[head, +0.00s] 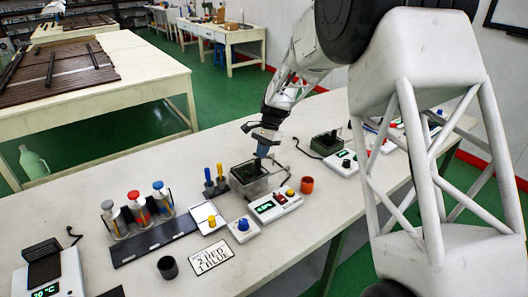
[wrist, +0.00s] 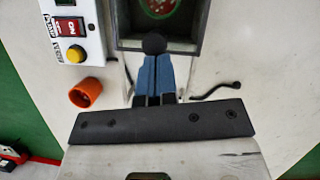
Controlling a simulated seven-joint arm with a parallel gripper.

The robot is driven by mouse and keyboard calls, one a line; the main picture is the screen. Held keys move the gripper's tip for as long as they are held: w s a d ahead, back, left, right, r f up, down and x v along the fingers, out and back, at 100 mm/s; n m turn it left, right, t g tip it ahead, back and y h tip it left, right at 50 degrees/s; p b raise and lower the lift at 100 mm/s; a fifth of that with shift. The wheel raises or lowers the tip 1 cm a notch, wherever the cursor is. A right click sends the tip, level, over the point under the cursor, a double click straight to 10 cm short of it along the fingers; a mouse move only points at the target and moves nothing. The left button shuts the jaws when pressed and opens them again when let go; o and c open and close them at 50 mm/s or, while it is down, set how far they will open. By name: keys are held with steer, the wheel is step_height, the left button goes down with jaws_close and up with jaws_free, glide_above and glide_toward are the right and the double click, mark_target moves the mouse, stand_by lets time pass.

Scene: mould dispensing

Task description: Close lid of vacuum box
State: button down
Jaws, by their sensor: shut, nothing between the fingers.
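The vacuum box (head: 250,187) stands on the long bench, a clear-walled box with a dark frame and dark inside. In the wrist view its dark frame (wrist: 196,47) is at the top edge, with something reddish inside. My gripper (head: 261,152) is right above the box, pointing down. Its blue fingers (wrist: 154,68) are together and empty. A round black knob-like piece (wrist: 154,44) shows at the fingertips; I cannot tell whether they touch it. The lid's exact position is not clear. The control unit (head: 274,207) with a green display sits beside the box.
An orange cup (head: 307,185) stands right of the control unit. Left are blue and yellow tools (head: 215,180), a rack of capped dispensers (head: 138,210) and a dark cup (head: 168,267). A second device (head: 333,145) stands farther right. A dark cable (wrist: 215,90) lies beside the box.

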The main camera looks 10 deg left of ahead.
steer(key=shift+s+a, duration=0.55)
steer(key=shift+s, duration=0.05)
steer(key=shift+s+f, duration=0.1)
steer(key=w+d+r, duration=0.4)
steer(key=w+r, duration=0.2)
steer(key=r, duration=0.3)
steer(key=shift+w+r, duration=0.35)
steer(key=shift+w, duration=0.05)
steer(key=shift+d, duration=0.1)
steer(key=w+d, duration=0.5)
steer(key=shift+d, duration=0.15)
